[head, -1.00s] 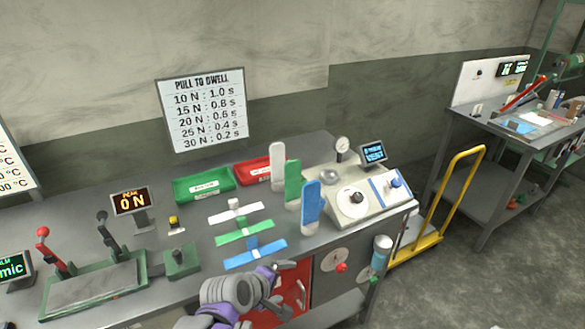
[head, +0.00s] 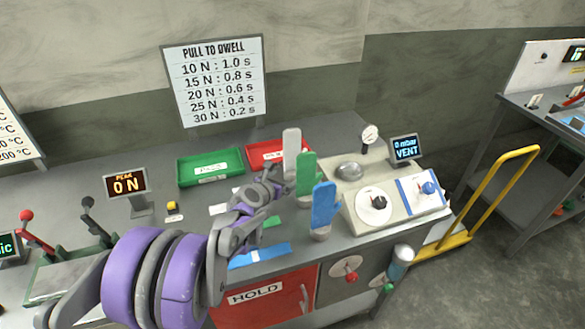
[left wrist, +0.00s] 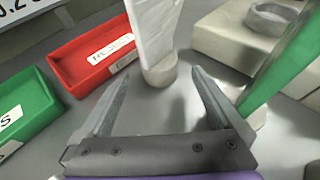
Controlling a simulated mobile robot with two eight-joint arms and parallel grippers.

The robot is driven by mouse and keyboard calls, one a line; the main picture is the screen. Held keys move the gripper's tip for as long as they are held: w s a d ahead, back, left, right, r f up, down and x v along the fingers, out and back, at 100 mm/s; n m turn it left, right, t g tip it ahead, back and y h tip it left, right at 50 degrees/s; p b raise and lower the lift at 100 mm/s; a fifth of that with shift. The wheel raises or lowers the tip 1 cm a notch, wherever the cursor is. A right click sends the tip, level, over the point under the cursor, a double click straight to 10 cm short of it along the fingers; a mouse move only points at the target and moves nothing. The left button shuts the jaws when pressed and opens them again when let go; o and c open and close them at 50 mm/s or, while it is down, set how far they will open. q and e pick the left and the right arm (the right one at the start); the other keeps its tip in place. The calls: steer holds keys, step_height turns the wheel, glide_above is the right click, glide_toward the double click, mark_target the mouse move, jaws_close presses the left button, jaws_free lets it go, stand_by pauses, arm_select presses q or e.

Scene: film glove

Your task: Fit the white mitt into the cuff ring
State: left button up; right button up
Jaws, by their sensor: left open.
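The white mitt (head: 292,143) stands upright on a round base at the back of a row of mitts. In the left wrist view the white mitt (left wrist: 155,32) rises beyond the fingertips. My left gripper (head: 280,184) is open and empty, its fingers pointing at the foot of the white mitt; in the wrist view the gripper (left wrist: 162,76) has one finger toward each side of that base, not closed on it. A round metal ring, seemingly the cuff ring (head: 348,170), sits on the beige tester; it also shows in the wrist view (left wrist: 272,18). My right gripper is out of view.
The green mitt (head: 307,172) and blue mitt (head: 323,207) stand in front of the white one, close to my gripper's right. A red tray (head: 264,151) and green tray (head: 210,166) lie behind. The gauge (head: 370,135) stands behind the tester (head: 402,212).

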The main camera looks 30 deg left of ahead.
mark_target(289, 173)
arm_select(q)
steer(key=x, duration=0.5)
steer(key=shift+w+a+p, duration=0.1)
steer(key=shift+w+p, duration=0.25)
steer(key=shift+w, duration=0.1)
steer(key=shift+s, duration=0.1)
steer(key=c, duration=1.4)
